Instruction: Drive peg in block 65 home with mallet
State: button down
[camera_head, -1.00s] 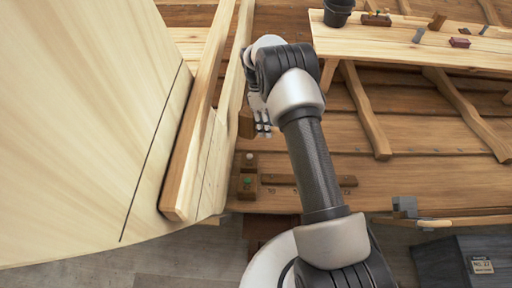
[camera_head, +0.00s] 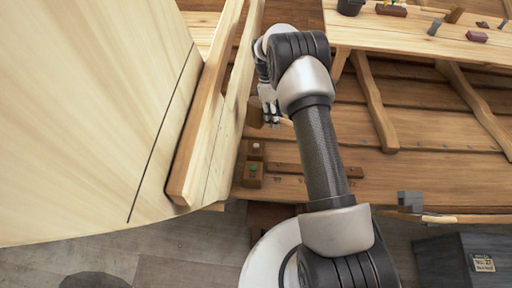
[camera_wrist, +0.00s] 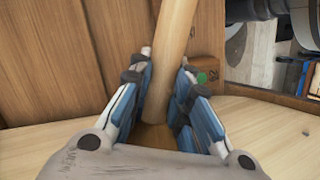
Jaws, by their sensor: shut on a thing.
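My gripper (camera_head: 268,115) is shut on a pale wooden handle (camera_wrist: 168,60), which runs up and away between the fingers in the wrist view. A brown wooden piece (camera_head: 255,115) beside the fingers looks like the mallet's head, partly hidden by them. A small brown block with a green spot (camera_head: 252,172) sits on the planking below the gripper in the head view; it also shows in the wrist view (camera_wrist: 206,70), apart from the handle. Its marking is too small to read surely. Another brown block with a pale peg top (camera_head: 256,150) sits just behind it.
Tall pale hull boards (camera_head: 208,130) stand close on the left of my gripper. A bench (camera_head: 400,38) with a dark pot (camera_head: 350,6) and small blocks stands at the back right. A grey-headed tool (camera_head: 410,201) lies at the plank edge. A dark box (camera_head: 455,262) stands at front right.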

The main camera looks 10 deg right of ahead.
jog(key=shift+s+d+r, duration=0.1)
jog(key=shift+r, duration=0.85)
jog(key=shift+w+f, duration=0.15)
jog(key=shift+w, duration=0.05)
jog(key=shift+s, duration=0.15)
jog(key=shift+b+x, duration=0.75)
jog(key=shift+x, duration=0.65)
